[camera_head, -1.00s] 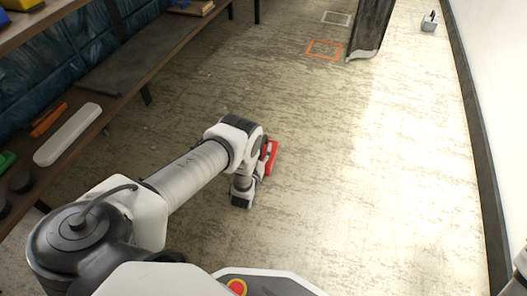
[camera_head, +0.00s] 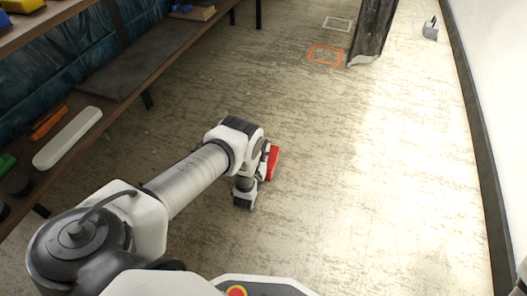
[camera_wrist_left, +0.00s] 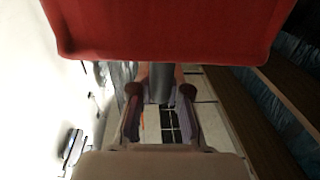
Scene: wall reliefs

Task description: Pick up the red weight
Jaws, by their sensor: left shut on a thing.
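The red weight (camera_head: 273,163) is beyond my left wrist in the head view, partly hidden by the arm. In the left wrist view its broad red body (camera_wrist_left: 175,28) fills the top, with a grey handle post (camera_wrist_left: 161,84) below it. My left gripper (camera_wrist_left: 160,92) is shut on the red weight, with its two fingers on either side of the post. In the head view the left gripper (camera_head: 264,172) is mostly hidden by its own wrist. I cannot tell whether the weight touches the floor.
A wooden shelf (camera_head: 150,60) with several items runs along the left. An orange floor outline (camera_head: 326,55) and a white one (camera_head: 338,23) lie ahead. A dark panel (camera_head: 371,32) stands beside them. A grey weight (camera_head: 430,31) is near the right wall. The middle floor is clear.

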